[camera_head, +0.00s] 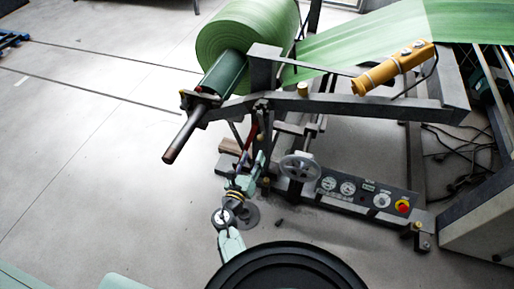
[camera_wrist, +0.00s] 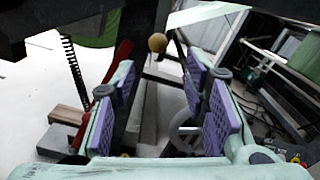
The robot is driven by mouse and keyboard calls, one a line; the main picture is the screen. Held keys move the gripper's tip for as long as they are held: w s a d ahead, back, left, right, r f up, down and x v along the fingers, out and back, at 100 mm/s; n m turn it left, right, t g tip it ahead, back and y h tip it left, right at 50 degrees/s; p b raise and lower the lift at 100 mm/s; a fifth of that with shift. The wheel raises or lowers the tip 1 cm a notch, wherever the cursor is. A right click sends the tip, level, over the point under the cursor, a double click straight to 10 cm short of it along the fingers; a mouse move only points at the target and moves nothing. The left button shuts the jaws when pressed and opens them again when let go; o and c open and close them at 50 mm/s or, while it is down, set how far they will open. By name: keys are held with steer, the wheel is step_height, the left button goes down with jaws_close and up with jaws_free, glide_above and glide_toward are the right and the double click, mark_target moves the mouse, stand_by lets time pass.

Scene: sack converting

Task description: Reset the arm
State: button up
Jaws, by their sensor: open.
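My gripper (camera_wrist: 160,88) is open in the wrist view. Its two purple-padded fingers stand wide apart with nothing held between them. In the head view my gripper (camera_head: 258,163) is small and partly lost against the machine's lower frame, close to a red lever (camera_head: 253,131). The red lever also shows in the wrist view (camera_wrist: 112,72), left of and partly behind the left finger. A round tan knob (camera_wrist: 157,43) appears beyond the fingertips. The grey handwheel (camera_wrist: 187,133) shows partly hidden behind the right finger. I cannot tell any contact with the machine.
The unwinding machine carries a green roll (camera_head: 240,35) and a yellow cylinder (camera_head: 392,70). The handwheel (camera_head: 300,167) and a control panel (camera_head: 366,193) with a red button sit low, right of my gripper. Cables (camera_head: 462,150) lie at right. The floor at left (camera_head: 90,150) is clear.

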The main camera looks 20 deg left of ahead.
steer(key=shift+s, duration=1.05)
